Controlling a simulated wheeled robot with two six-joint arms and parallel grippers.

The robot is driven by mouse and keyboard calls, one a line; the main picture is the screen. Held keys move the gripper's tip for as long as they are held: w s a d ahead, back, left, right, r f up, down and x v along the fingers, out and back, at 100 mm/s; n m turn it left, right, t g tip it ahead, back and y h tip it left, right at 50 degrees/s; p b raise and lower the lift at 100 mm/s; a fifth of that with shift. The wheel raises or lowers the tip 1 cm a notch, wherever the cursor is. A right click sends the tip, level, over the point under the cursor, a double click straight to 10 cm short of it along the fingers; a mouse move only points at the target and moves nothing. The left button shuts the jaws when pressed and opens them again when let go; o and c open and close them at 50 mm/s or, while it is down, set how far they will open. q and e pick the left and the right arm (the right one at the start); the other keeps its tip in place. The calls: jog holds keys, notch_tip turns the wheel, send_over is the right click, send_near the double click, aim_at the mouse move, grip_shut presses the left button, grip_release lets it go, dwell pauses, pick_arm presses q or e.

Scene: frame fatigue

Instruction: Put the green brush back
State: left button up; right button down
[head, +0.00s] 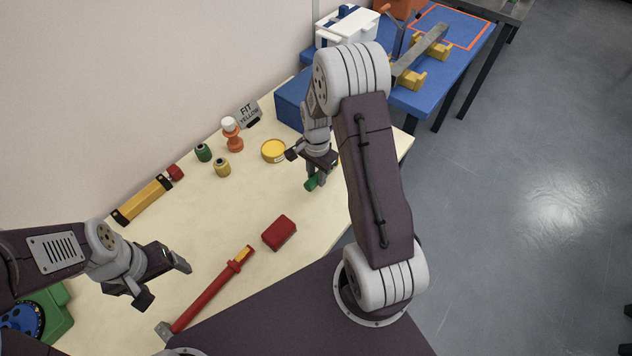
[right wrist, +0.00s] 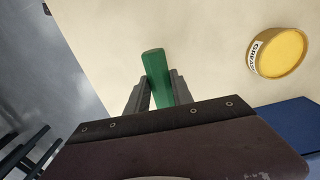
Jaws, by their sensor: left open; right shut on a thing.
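My right gripper (head: 316,177) is shut on the green brush (head: 311,184), over the right part of the cream table. In the right wrist view the brush (right wrist: 156,68) shows as a green bar between the two fingers (right wrist: 160,90), its far end sticking out past them. The rest of it is hidden by the gripper, and no bristles show. I cannot tell whether it touches the table. My left gripper (head: 165,281) is open and empty over the table's near left part.
A yellow grease tin (head: 274,151) stands left of my right gripper. Green (head: 203,152) and yellow (head: 222,168) spools, an orange stand (head: 233,140) and a "FIT YELLOW" sign (head: 248,113) are behind. A red block (head: 279,232) and red-handled tool (head: 214,290) lie in front. A blue box (head: 291,104) stands at the back.

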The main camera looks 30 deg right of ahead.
jog(key=shift+w+a+f, duration=0.15)
jog(key=shift+f, duration=0.05)
notch_tip(320, 180, down, 3)
jog(key=shift+r, duration=0.2)
jog(key=shift+f, duration=0.45)
jog(key=shift+f, duration=0.15)
jog(key=c, duration=1.1)
grip_release()
